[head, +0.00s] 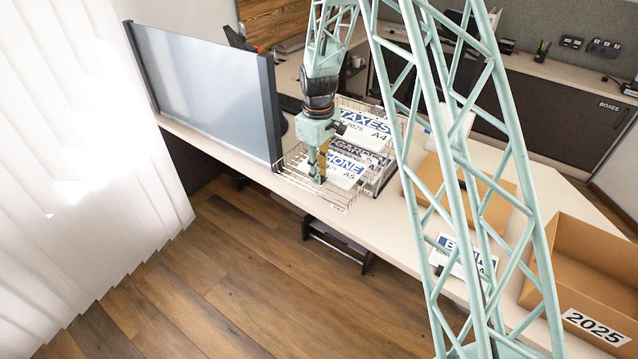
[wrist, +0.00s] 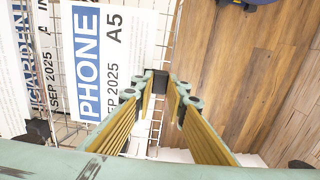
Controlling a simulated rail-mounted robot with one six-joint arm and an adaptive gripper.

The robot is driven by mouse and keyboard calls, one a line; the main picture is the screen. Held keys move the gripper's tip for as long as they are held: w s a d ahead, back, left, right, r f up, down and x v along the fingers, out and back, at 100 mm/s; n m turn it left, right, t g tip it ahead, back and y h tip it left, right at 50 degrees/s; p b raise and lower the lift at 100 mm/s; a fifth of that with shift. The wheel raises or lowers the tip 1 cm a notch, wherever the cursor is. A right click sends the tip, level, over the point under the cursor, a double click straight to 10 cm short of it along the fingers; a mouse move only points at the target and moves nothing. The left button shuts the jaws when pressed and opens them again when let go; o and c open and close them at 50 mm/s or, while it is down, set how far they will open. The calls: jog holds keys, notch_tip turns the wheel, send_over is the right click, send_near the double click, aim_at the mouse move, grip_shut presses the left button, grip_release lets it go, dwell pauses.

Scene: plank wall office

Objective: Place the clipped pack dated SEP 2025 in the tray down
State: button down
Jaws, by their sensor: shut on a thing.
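My gripper (head: 321,178) points down over the front wire tray (head: 300,186) at the desk's edge. It is shut on the black clip (wrist: 159,80) at the edge of a white pack headed PHONE A5 (head: 338,169). In the wrist view this pack (wrist: 112,50) reads SEP 2025 and lies over the tray's wire mesh; whether it rests on the wires I cannot tell. A GARDEN pack (wrist: 22,75), also reading SEP 2025, lies beside it. A TAXES 2025 A4 pack (head: 366,127) lies in the wire tray behind.
A grey screen panel (head: 205,85) stands left of the trays. A pack (head: 462,262), partly hidden by my arm, lies on the desk to the right. Wooden floor lies below the desk edge.

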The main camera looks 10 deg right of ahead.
jog(key=shift+f, duration=0.3)
jog(key=shift+f, duration=0.1)
jog(key=shift+f, duration=1.75)
jog(key=shift+f, duration=0.15)
jog(key=c, duration=2.6)
grip_release()
jog(key=shift+o, duration=0.2)
jog(key=shift+r, duration=0.2)
jog(key=shift+r, duration=5.95)
